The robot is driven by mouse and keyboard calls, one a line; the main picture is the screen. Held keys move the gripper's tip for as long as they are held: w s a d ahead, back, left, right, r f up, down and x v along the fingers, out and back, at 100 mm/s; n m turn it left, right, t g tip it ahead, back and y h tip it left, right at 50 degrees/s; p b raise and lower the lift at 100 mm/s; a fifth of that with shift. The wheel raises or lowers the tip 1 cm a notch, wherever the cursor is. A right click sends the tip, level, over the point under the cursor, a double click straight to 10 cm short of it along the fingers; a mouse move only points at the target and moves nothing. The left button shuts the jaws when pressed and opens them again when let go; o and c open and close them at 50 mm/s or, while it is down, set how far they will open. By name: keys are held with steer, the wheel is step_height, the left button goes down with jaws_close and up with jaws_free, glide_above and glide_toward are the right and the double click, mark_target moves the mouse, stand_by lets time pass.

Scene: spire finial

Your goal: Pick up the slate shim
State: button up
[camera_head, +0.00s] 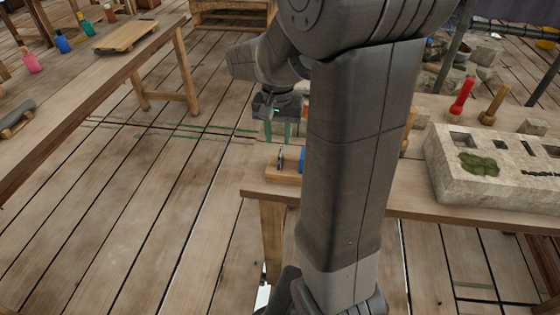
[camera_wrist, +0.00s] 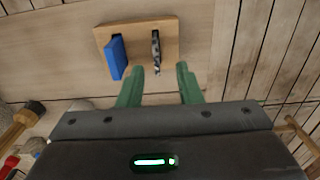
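A thin dark grey slab, which looks like the slate shim (camera_wrist: 156,50), stands on edge in a small wooden holder (camera_wrist: 138,30). In the head view the shim (camera_head: 280,158) shows near the table's left end. My gripper (camera_wrist: 160,72) has green fingers spread apart, with nothing between the tips. The shim lies just ahead of the gap between the fingertips in the wrist view. In the head view my gripper (camera_head: 278,138) hangs above the holder (camera_head: 284,174), apart from it.
A blue slab (camera_wrist: 116,57) stands beside the shim in the same holder. A pale stone block (camera_head: 480,185) sits right on the table (camera_head: 400,200), with a red-handled tool (camera_head: 461,98) behind it. Another bench (camera_head: 90,75) stands left. My arm hides part of the table.

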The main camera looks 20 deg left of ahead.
mark_target(280, 151)
steer(key=shift+w+d+f, duration=0.1)
steer(key=shift+d+f, duration=0.05)
steer(key=shift+f, duration=1.45)
steer(key=shift+w+d+f, duration=0.1)
steer(key=shift+f, duration=1.45)
steer(key=shift+c, duration=0.4)
jaws_close()
